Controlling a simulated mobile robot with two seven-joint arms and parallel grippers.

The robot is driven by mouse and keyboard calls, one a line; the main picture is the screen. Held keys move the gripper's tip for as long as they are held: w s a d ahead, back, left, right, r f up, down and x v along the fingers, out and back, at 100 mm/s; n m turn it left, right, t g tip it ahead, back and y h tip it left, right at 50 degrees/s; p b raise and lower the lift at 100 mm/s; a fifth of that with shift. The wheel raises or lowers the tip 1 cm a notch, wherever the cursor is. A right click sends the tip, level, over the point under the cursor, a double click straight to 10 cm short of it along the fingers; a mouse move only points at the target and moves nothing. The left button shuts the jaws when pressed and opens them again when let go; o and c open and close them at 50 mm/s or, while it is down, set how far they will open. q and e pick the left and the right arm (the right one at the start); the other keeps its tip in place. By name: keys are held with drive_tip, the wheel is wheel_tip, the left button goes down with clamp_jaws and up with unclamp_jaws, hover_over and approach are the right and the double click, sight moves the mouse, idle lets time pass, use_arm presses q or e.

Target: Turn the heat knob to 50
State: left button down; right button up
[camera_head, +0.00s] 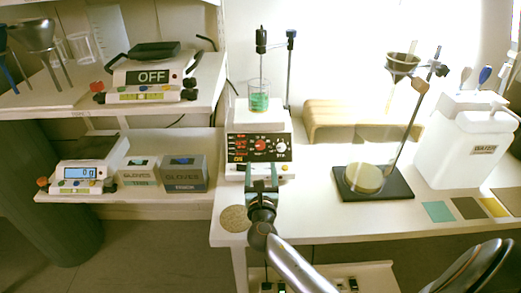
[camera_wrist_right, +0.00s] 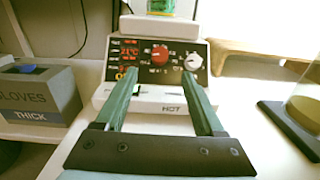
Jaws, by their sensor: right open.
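The hot plate stirrer (camera_head: 258,115) stands at the left of the right-hand bench, with a dark front panel and lit red digits. The panel carries a red knob (camera_wrist_right: 160,53) and a white knob (camera_wrist_right: 193,61); their small labels are hard to read, so I cannot tell for certain which is heat. The red knob also shows in the head view (camera_head: 260,145). My right gripper (camera_wrist_right: 160,82) is open and empty in front of the panel, its fingers spread either side of the red knob's line, apparently short of it. The left gripper is not in view.
A beaker of green liquid (camera_head: 259,97) sits on the hot plate beneath a stirrer rod. A glove box (camera_head: 184,173) stands on the shelf to the left. A dark stand base (camera_head: 395,188) and white water container (camera_head: 463,140) are to the right.

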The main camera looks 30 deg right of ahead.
sight(260, 146)
drive_tip(key=b+x, duration=0.1)
drive_tip(key=x, duration=0.8)
drive_tip(key=shift+c, duration=0.4)
clamp_jaws()
